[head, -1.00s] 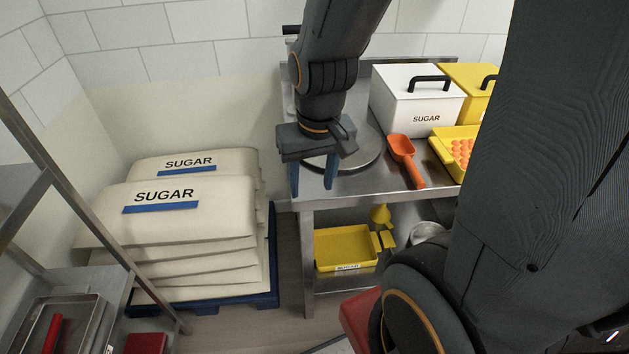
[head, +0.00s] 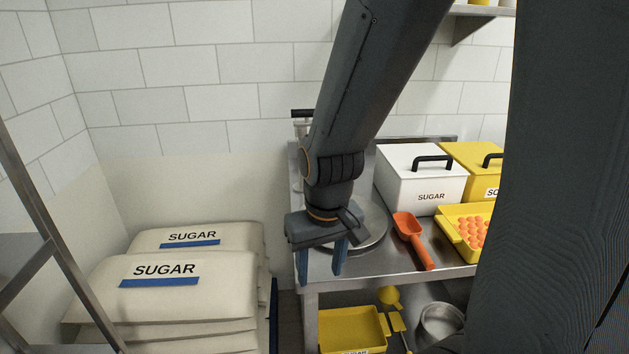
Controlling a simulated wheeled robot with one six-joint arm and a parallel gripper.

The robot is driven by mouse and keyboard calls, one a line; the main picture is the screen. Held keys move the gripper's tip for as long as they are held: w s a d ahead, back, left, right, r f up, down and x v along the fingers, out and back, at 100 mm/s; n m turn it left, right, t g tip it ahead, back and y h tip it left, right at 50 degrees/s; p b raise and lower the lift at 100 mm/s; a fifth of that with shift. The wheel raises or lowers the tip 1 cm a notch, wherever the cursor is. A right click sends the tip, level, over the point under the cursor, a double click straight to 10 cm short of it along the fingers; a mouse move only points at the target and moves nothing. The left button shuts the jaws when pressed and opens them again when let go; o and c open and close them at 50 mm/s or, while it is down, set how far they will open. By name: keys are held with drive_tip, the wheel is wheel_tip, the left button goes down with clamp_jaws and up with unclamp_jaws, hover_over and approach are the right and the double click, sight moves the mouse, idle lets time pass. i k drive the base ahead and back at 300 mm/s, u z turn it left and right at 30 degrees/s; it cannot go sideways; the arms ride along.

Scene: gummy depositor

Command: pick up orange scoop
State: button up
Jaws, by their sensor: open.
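The orange scoop (head: 412,239) lies on the steel table (head: 380,265), its bowl toward the back and its handle toward the front edge. It is to the right of my gripper. My gripper (head: 320,280) points down at the left front corner of the table, with its blue fingers apart and nothing seen between them. A gap of bare table and part of a round steel plate lies between the gripper and the scoop.
The round steel plate (head: 368,238) sits behind my gripper. A white sugar bin (head: 420,193), a yellow bin (head: 470,160) and a yellow tray of orange gummies (head: 453,228) stand beyond the scoop. A yellow tray (head: 350,332) is on the lower shelf. Sugar sacks (head: 190,285) are stacked at left.

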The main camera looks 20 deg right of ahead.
sight(408, 227)
drive_tip(key=z, duration=0.95)
drive_tip(key=k, duration=0.8)
drive_tip(key=z, duration=1.25)
